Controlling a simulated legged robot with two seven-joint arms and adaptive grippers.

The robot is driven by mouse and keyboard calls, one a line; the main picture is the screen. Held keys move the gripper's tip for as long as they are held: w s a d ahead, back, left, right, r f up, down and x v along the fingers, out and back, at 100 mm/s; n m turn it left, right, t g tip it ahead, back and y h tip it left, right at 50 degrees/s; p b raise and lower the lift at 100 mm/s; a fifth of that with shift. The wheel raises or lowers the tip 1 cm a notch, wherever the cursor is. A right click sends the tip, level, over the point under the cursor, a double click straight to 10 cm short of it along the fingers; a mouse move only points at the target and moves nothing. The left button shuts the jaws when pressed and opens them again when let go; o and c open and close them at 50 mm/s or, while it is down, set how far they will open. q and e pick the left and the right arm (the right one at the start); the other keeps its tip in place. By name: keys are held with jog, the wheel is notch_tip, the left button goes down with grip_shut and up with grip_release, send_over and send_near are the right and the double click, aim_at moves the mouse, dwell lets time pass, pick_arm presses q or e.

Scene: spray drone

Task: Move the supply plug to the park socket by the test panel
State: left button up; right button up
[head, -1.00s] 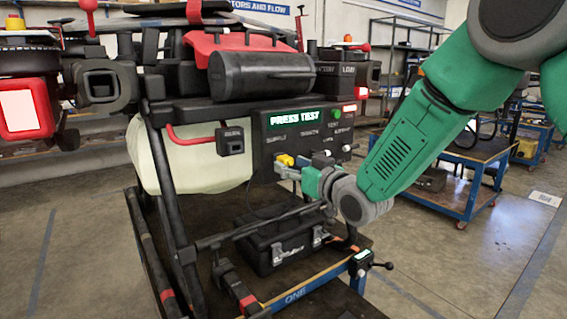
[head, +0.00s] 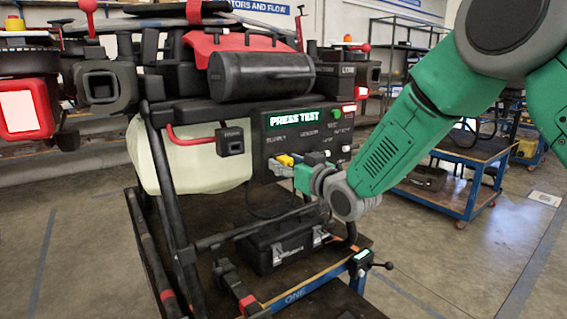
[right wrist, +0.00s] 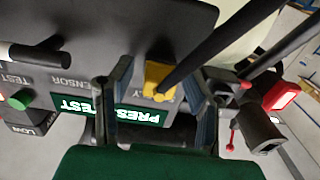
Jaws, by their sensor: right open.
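The yellow supply plug (head: 284,160) sits at the lower left of the dark test panel (head: 298,127), whose green screen reads PRESS TEST. In the right wrist view the yellow plug (right wrist: 158,77) lies between the fingers of my right gripper (right wrist: 158,88), which is open, with a gap on each side. In the head view my right gripper (head: 284,169) is at the plug, partly covering the panel's lower part. A dark box with a square opening (head: 232,141) stands left of the panel; its lettering is too small to read. My left gripper is out of view.
A pale tank (head: 185,165) with a red hose is behind and left of the panel. A black case (head: 283,246) lies on the cart below. Black frame bars stand close by. A blue bench (head: 455,185) stands at right.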

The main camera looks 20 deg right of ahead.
aim_at(289, 164)
dwell(0.6)
grip_shut()
jog(key=shift+v, duration=3)
